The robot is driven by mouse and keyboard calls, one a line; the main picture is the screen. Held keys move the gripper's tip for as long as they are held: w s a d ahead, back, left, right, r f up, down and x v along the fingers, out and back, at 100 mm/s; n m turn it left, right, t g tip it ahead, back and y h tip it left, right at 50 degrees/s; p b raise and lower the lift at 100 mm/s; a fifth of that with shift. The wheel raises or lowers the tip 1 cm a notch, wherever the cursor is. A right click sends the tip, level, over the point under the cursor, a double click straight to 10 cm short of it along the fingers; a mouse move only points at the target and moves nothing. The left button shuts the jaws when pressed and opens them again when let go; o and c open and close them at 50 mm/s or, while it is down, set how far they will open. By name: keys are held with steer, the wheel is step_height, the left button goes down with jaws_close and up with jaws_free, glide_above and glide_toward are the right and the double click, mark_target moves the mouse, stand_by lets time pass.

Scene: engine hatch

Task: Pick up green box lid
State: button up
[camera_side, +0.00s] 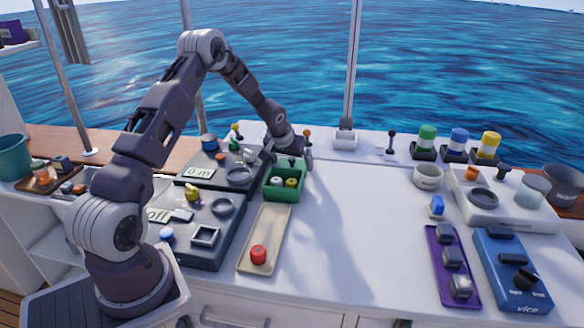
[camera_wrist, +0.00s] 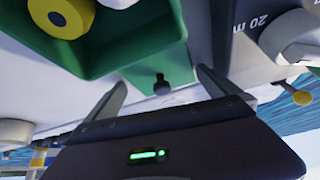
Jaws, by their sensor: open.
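The green box (camera_side: 285,192) stands open on the white counter, with small round pieces inside. In the wrist view the box (camera_wrist: 115,62) fills the upper left, with a yellow round piece (camera_wrist: 62,15) in it. A green panel with a dark knob (camera_wrist: 162,85), which looks like the lid, is at the box's far side. The knob also shows in the side view (camera_side: 292,163). My gripper (camera_side: 288,159) is at the box's far edge. In the wrist view its fingers (camera_wrist: 161,76) are open, one on each side of the knob. I cannot tell whether they touch it.
Dark panels with dials (camera_side: 208,226) stand left of the box. A beige tray (camera_side: 268,228) with a red piece (camera_side: 258,254) lies in front. A purple block (camera_side: 447,270) and a blue one (camera_side: 510,275) lie at the right. The middle of the counter is clear.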

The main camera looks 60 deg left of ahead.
mark_target(291, 163)
steer(key=c, duration=1)
step_height(291, 163, up, 9)
steer(key=shift+d+r, duration=0.1)
steer(key=shift+r, duration=0.1)
steer(key=s+d+r, duration=0.3)
steer(key=s+d, duration=0.5)
steer(key=shift+s+d+f, duration=0.1)
steer(key=shift+s+f, duration=0.05)
steer(key=shift+f, duration=1)
steer(key=shift+s+d+f, duration=0.1)
steer(key=shift+f, duration=1)
steer(key=shift+s+d+f, duration=0.1)
steer(key=shift+s+f, duration=0.05)
steer(key=shift+f, duration=1)
